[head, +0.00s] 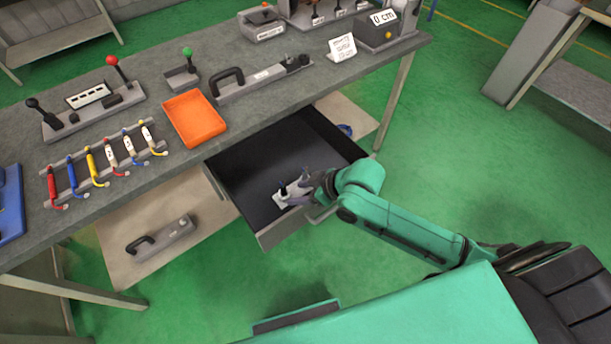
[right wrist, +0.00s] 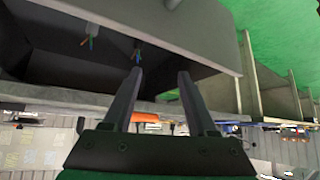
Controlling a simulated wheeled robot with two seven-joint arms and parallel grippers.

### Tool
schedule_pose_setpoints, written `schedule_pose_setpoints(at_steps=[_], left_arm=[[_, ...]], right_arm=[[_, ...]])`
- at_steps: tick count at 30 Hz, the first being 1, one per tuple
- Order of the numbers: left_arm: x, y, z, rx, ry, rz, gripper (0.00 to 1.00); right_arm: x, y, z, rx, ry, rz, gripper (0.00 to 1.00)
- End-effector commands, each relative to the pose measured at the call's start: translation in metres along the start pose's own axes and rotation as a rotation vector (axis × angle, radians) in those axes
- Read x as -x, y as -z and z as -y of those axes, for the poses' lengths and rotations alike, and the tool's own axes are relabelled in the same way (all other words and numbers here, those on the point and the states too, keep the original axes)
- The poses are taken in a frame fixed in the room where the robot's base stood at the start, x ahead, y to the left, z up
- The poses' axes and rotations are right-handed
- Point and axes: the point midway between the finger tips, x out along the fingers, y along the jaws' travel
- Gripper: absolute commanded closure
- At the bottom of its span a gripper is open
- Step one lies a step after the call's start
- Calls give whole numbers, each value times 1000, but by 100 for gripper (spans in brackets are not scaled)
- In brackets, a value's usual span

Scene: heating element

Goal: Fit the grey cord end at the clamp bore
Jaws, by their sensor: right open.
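My right gripper (head: 303,188) is over the front of the open drawer, by its front wall. In the right wrist view its two fingers (right wrist: 162,78) are apart, with nothing between them. Beyond the fingertips, a grey cord end (right wrist: 92,30) with green and orange wire tips shows against the dark drawer. A second cord end (right wrist: 137,52) with bluish and orange tips shows near the left fingertip. In the head view a small pale piece (head: 288,194) lies by the gripper, partly hidden. I cannot pick out the clamp bore. My left gripper is out of view.
The drawer (head: 276,238) is pulled out under the grey bench (head: 150,85). On the bench are an orange tray (head: 194,118), a rack of coloured cables (head: 105,165), a long fixture with a black handle (head: 262,78) and lever devices. A similar handled fixture (head: 160,240) lies on the lower shelf.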

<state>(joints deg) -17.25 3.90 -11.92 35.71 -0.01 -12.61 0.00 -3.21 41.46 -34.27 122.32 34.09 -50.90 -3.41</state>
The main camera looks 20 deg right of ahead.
Motion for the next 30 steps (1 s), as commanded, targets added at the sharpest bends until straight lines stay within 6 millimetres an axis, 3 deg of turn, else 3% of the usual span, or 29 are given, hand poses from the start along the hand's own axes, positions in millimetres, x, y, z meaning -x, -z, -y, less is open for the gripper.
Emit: schedule_pose_setpoints(at_steps=[4, 7, 10, 14, 21, 30], left_arm=[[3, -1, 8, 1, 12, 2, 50], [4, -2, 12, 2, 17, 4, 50], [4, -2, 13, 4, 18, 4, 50], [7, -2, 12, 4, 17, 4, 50], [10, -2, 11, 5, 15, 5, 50], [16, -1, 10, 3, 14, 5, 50]], right_arm=[[8, -15, -45, 44, 21, -19, 42], [26, -30, -85, 7, -15, -34, 42], [39, -38, -112, -29, -51, -50, 42], [25, -38, -117, -44, -56, -61, 42], [-36, -34, -120, -42, -56, -58, 42], [-78, -30, -119, -39, -56, -57, 42]])
